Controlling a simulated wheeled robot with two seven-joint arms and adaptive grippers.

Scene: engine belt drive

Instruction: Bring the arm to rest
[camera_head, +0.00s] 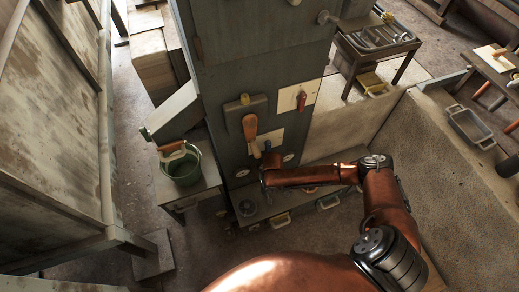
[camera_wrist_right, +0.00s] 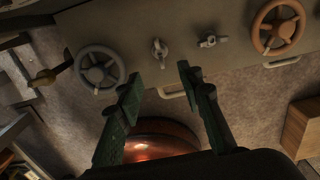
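My right arm (camera_head: 318,174) is copper-coloured in the head view. It rises from the lower right, bends at a dark joint and reaches left in front of the grey cabinet (camera_head: 225,75). Its gripper cannot be made out clearly there. In the right wrist view my right gripper (camera_wrist_right: 160,78) shows two green fingers standing apart with nothing between them. Behind them is a grey panel with a grey handwheel (camera_wrist_right: 100,70), an orange-brown handwheel (camera_wrist_right: 278,27) and two small taps (camera_wrist_right: 160,52). The fingers appear free of these fittings. My left gripper is not in view.
The cabinet front carries an orange-handled lever (camera_head: 249,127) and a red lever (camera_head: 301,100). A green bucket (camera_head: 182,170) stands on a ledge to the left. A tool table (camera_head: 380,40) is at the upper right. A low wall (camera_head: 430,150) runs at the right.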

